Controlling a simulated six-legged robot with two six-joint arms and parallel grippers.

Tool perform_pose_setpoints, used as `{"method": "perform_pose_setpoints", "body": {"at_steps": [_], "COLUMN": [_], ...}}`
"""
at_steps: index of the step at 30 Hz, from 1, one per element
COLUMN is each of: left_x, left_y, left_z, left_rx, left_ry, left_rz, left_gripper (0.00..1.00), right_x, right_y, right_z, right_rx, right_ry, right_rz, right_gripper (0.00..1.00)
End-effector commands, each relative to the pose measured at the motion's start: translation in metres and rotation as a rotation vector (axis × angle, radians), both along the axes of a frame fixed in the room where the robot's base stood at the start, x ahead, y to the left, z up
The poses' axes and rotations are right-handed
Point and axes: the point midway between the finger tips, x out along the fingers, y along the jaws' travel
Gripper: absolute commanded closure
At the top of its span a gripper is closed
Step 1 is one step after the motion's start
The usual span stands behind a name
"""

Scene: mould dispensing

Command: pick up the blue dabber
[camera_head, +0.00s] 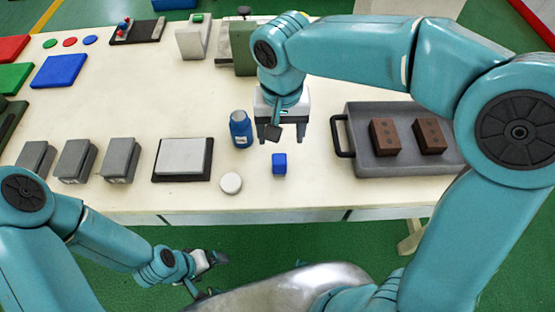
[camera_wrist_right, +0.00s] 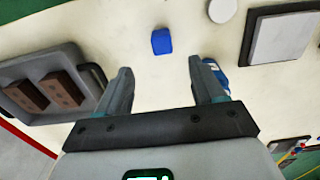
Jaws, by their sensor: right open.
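A small blue block (camera_head: 279,164), which looks like the blue dabber, lies on the pale table near its front edge. It also shows in the right wrist view (camera_wrist_right: 161,41), beyond and roughly between the fingertips. My left gripper (camera_head: 207,274) looks open and empty, in front of the table.
A grey tray (camera_head: 390,165) with two brown blocks (camera_head: 384,136) is at the right. A white round disc (camera_head: 231,183) and a grey plate on a dark base (camera_head: 183,156) lie to the left. Several grey blocks (camera_head: 75,158) stand farther left. Table around the blue block is clear.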

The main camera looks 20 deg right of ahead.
Motion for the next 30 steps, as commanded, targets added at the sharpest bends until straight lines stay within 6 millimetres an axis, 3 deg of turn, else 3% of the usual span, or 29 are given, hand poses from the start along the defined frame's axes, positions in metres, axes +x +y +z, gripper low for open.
{"method": "perform_pose_setpoints", "body": {"at_steps": [3, 9, 17, 24, 30], "left_x": [0.000, 0.000, 0.000, 0.000, 0.000], "left_y": [0.000, 0.000, 0.000, 0.000, 0.000], "left_z": [-0.003, -0.005, -0.004, -0.002, -0.002], "left_rx": [0.000, 0.000, 0.000, 0.000, 0.000], "left_ry": [0.000, -0.001, 0.000, -0.001, 0.000], "left_rz": [0.000, 0.000, 0.000, 0.000, 0.000], "left_gripper": [0.09, 0.09, 0.09, 0.09, 0.09], "right_x": [-0.003, -0.003, 0.001, 0.008, 0.009], "right_y": [0.000, 0.000, 0.001, 0.001, 0.001], "right_z": [-0.032, -0.073, -0.095, -0.133, -0.140], "right_rx": [-0.003, -0.003, -0.002, -0.002, 0.000], "right_ry": [0.007, 0.005, 0.004, 0.006, 0.001], "right_rz": [0.001, 0.001, 0.000, 0.000, 0.001], "right_gripper": [0.32, 0.32, 0.32, 0.32, 0.32]}}
